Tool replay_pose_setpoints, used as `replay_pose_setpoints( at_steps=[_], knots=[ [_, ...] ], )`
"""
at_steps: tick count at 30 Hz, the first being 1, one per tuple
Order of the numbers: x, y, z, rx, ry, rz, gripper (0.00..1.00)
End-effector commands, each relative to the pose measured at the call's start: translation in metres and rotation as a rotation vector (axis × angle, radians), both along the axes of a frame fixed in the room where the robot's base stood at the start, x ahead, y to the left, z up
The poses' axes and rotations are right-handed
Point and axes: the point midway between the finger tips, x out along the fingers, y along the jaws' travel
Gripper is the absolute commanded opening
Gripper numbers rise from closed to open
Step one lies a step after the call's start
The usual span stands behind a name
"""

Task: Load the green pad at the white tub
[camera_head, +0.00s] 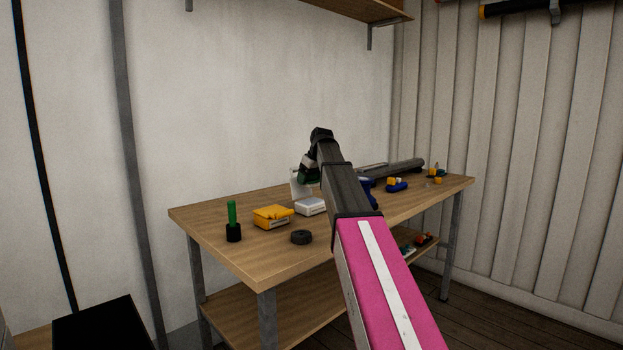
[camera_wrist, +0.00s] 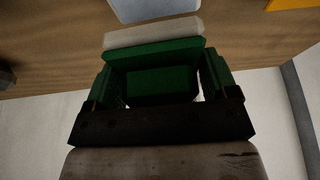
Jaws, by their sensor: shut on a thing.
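My gripper (camera_wrist: 160,80) has green fingers and is shut on the green pad (camera_wrist: 152,50), which has a pale layer along one edge in the wrist view. In the head view, the gripper end (camera_head: 309,172) is above the table, partly hidden by my arm. The white tub (camera_head: 311,206) stands on the table with a white lid-like panel raised behind it. It also shows at the top edge of the wrist view (camera_wrist: 150,9), beyond the pad and apart from it.
On the wooden table (camera_head: 205,216) stand a yellow box (camera_head: 272,217), a black ring (camera_head: 301,237) and a green stick in a black holder (camera_head: 232,222). Blue and yellow items (camera_head: 397,186) lie farther right. A shelf (camera_head: 350,8) hangs above. The front left tabletop is mostly clear.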

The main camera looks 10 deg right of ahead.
Motion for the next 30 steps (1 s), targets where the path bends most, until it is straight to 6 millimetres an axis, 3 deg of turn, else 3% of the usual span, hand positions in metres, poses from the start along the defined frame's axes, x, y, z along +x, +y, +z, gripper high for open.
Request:
replay_pose_setpoints(
  at_steps=[16,30],
  knots=[
    [-0.001,0.000,-0.048,0.000,0.001,0.001,0.60],
    [0.000,0.000,-0.053,0.000,0.000,0.001,0.60]
  ],
)
